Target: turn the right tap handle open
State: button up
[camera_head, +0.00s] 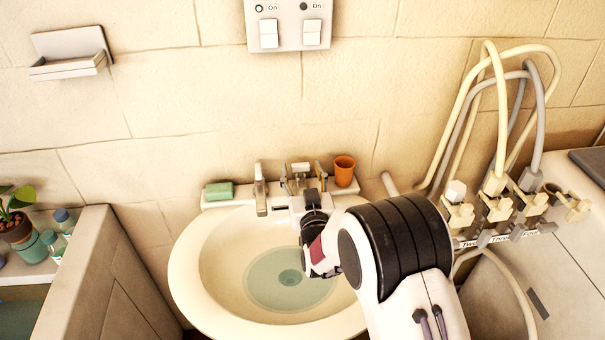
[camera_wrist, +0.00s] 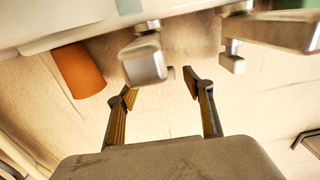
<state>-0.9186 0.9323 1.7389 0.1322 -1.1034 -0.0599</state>
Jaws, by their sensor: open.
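The right tap (camera_head: 301,167) stands on the back rim of the basin, partly hidden by my gripper. In the wrist view, the picture is turned round and this metal tap (camera_wrist: 146,60) shows near the fingertips. My gripper (camera_wrist: 160,82) is open, with nothing held. Its two fingers lie to either side of the tap in the head view; whether they touch it I cannot tell. The left tap (camera_head: 260,188) stands apart to the left. It also shows in the wrist view (camera_wrist: 234,50).
An orange cup (camera_head: 345,170) stands close right of the right tap. Green soap (camera_head: 219,190) lies on the rim's left. The cream basin (camera_head: 187,262) is below my arm. A switch panel (camera_head: 290,24) is on the wall; hoses and valves (camera_head: 495,186) crowd the right.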

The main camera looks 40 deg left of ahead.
jog(key=shift+d, duration=0.1)
jog(key=v, duration=1.2)
dwell(0.4)
jog(key=shift+w+r, duration=0.1)
dwell(0.5)
jog(key=w+d+r+m+h, duration=0.1)
jog(key=w+d+r+h, duration=0.15)
jog(key=d, duration=0.35)
jog(key=w+d+r+m+g+h, duration=0.1)
jog(key=w+d+r+h, duration=0.15)
jog(key=d, duration=0.35)
jog(key=w+d+r+m+h, duration=0.1)
jog(key=w+d+r, duration=0.1)
jog(key=d+r, duration=0.35)
jog(key=s+d+r+m+g+h, duration=0.1)
jog(key=s+d+h, duration=0.15)
jog(key=d, duration=0.65)
jog(key=s+d+r+m+g+h, duration=0.1)
jog(key=s+d+r+m, duration=0.15)
jog(key=d, duration=0.65)
jog(key=s+d+m+g+h, duration=0.1)
jog(key=s+d+g, duration=0.1)
jog(key=s+d, duration=0.6)
jog(key=s+d+m+g+h, duration=0.1)
jog(key=s+d+g+h, duration=0.1)
jog(key=s+d, duration=0.6)
jog(key=s, duration=0.6)
jog(key=shift+d+f+m, duration=0.25)
jog(key=shift+d+m, duration=0.05)
jog(key=shift+m, duration=0.05)
